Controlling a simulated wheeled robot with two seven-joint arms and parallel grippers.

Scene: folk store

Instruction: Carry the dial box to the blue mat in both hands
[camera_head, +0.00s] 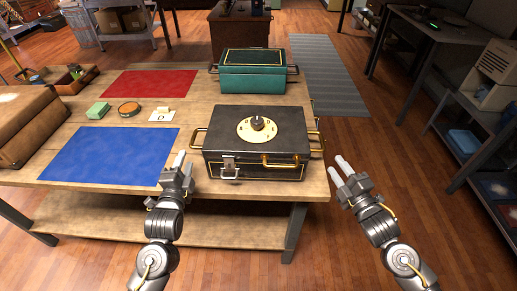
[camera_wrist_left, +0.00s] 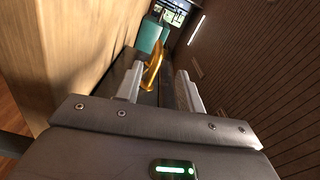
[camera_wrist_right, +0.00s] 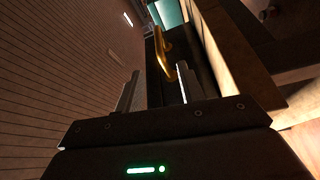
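The dial box (camera_head: 222,143) is a dark box with a round cream dial on its lid, a front clasp and brass side handles. It rests on the wooden table. The blue mat (camera_head: 110,155) lies flat and bare to its left. My left gripper (camera_head: 178,163) is open in front of the box's left side; in the left wrist view the brass handle (camera_wrist_left: 152,72) lies ahead between its fingers. My right gripper (camera_head: 341,168) is open, off the table's right edge; in the right wrist view the other handle (camera_wrist_right: 163,55) lies ahead. Both grippers look empty and apart from the handles.
A teal box (camera_head: 250,80) with side handles stands behind the dial box. A wooden chest (camera_head: 25,125) stands at the left.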

